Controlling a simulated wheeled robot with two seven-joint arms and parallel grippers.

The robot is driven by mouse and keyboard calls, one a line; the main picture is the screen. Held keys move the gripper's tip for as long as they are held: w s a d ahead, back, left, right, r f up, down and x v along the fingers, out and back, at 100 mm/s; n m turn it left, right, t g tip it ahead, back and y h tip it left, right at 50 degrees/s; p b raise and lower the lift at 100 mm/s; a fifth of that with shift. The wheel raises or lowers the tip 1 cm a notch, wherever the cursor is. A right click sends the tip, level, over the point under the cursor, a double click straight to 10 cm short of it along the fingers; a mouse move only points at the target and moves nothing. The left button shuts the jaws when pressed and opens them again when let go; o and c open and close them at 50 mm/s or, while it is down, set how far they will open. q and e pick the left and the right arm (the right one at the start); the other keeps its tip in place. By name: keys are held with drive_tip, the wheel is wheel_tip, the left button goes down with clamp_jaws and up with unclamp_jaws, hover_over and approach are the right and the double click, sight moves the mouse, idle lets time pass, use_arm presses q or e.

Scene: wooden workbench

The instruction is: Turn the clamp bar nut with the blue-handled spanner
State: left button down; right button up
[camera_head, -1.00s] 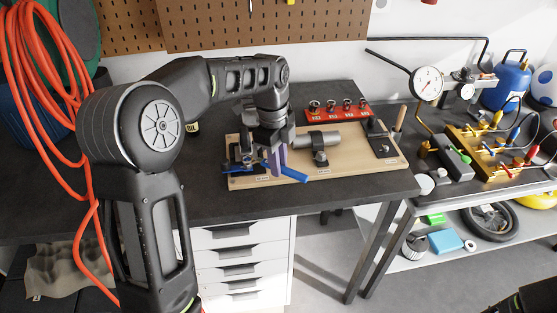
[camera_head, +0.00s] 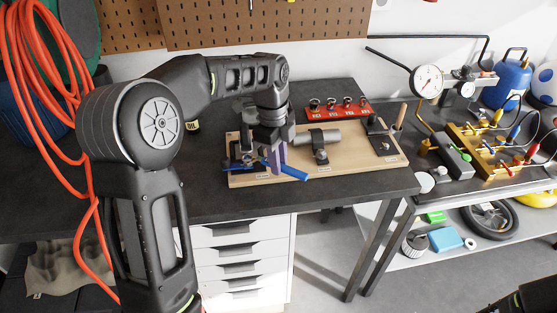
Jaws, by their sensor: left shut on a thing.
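The blue-handled spanner (camera_head: 294,173) lies low over the front left part of the wooden board (camera_head: 345,170), its blue handle pointing right and toward the front. My left gripper (camera_head: 277,163) points down and is shut on the spanner; its purple-grey fingers hide part of it. Dark clamp hardware (camera_head: 246,158) with a blue part stands on the board's left end, just left of the gripper. The clamp bar nut is too small and too covered to make out. My right gripper does not show; only a dark part of my own body is at the bottom right corner.
A grey cylinder (camera_head: 320,138) in a clamp stands mid-board, with a black block (camera_head: 381,143) and an upright wooden handle (camera_head: 400,116) to its right. A red rack (camera_head: 338,108) of sockets stands behind. Bare dark bench top (camera_head: 345,190) lies in front.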

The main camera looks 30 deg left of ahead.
use_arm(q)
drive_tip(key=shift+f+b, duration=0.5)
drive_tip(key=shift+f, duration=0.25)
idle(0.3)
drive_tip(key=shift+s+a+m, duration=0.1)
drive_tip(key=shift+s+m, duration=0.8)
drive_tip(key=shift+m, duration=0.2)
drive_tip(key=shift+s, duration=0.15)
drive_tip(key=shift+s+a+m+b, duration=0.3)
drive_tip(key=shift+s+m, duration=0.5)
drive_tip(key=shift+m, duration=0.4)
